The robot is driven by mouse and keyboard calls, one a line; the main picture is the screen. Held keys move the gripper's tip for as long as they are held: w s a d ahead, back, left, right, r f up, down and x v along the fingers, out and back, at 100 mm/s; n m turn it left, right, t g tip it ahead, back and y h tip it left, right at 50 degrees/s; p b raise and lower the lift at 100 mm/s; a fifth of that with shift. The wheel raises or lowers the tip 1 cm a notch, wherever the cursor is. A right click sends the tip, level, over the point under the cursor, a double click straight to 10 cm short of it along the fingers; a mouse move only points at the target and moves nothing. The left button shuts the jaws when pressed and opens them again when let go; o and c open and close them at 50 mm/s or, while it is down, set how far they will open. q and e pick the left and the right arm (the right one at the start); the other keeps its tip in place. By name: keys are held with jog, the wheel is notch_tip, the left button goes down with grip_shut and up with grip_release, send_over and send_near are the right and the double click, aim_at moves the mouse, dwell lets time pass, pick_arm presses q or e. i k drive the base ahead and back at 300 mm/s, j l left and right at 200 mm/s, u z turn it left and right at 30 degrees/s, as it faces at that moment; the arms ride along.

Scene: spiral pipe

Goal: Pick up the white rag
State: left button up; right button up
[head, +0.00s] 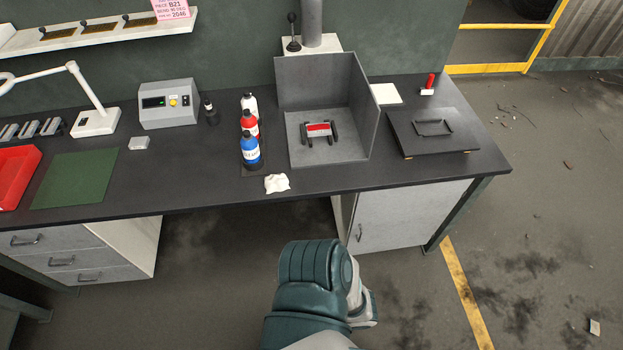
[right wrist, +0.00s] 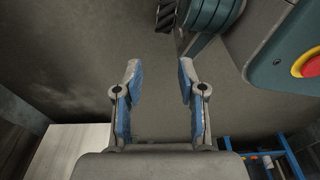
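The white rag (head: 277,183) lies crumpled on the dark bench top (head: 221,177), close to its front edge. It is just in front of the blue-labelled bottle (head: 251,152) and left of the open grey box. My right gripper (right wrist: 159,70) is open in the right wrist view, with nothing between its blue-padded fingers. The rag does not show in that view. One of my teal arms shows at the bottom middle of the head view, in front of the bench and below its top. Its gripper cannot be made out there. My left gripper is not in view.
Red-labelled (head: 249,124) and white (head: 249,103) bottles stand behind the blue-labelled one. The grey open box (head: 366,112) holds a small red-and-dark part (head: 318,129). A dark handled panel (head: 432,140) lies at right. A green mat (head: 75,180) and red tray (head: 17,178) lie at left.

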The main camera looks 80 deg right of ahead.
aim_at(279, 182)
jog(key=z, duration=2.4)
jog(key=i+z, duration=0.35)
jog(key=i+j+z, duration=0.15)
jog(key=z, duration=0.25)
jog(key=i+j+z, duration=0.2)
jog(key=z, duration=0.15)
